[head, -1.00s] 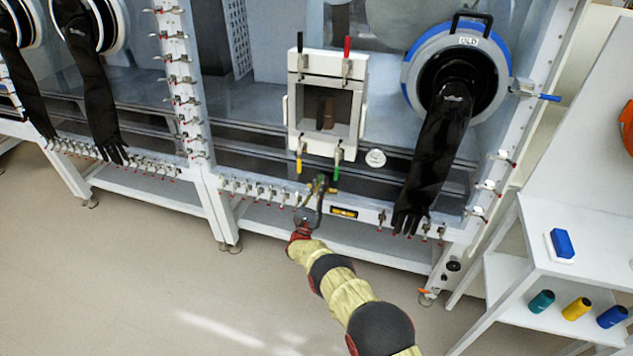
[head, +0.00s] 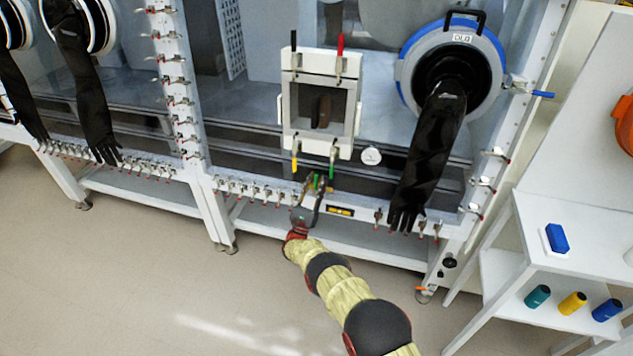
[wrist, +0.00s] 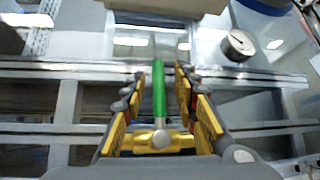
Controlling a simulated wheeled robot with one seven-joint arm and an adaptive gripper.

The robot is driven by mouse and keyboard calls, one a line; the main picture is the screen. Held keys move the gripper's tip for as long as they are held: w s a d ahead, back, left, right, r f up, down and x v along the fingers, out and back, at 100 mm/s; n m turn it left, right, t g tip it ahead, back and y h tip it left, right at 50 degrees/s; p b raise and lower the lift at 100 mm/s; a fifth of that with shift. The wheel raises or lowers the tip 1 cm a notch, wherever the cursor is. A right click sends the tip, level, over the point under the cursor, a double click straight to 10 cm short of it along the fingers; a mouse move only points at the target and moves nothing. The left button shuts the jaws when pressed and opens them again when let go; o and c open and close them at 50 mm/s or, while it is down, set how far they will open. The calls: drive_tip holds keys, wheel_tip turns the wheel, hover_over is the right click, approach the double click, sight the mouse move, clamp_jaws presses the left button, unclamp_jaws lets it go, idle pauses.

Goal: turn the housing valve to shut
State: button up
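The housing valve shows in the wrist view as a brass body (wrist: 176,142) lying across the picture, with a green lever (wrist: 158,90) pointing straight up from its middle, crosswise to the body. My gripper (wrist: 159,82) is open, with one yellow-padded finger on each side of the lever. A gap shows between the lever and each finger. In the head view my gripper (head: 317,190) is at the lower front of the glovebox, below the small square door. The valve there is small and partly hidden by the fingers.
The square door (head: 290,110) has several clamps, with yellow and green handles just above my gripper. A round gauge (head: 371,156) is to the right, also in the wrist view (wrist: 238,45). A black glove (head: 430,150) hangs farther right. The floor in front is clear.

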drive_tip(key=v, duration=1.2)
drive_tip(key=shift+f, duration=0.1)
idle(0.6)
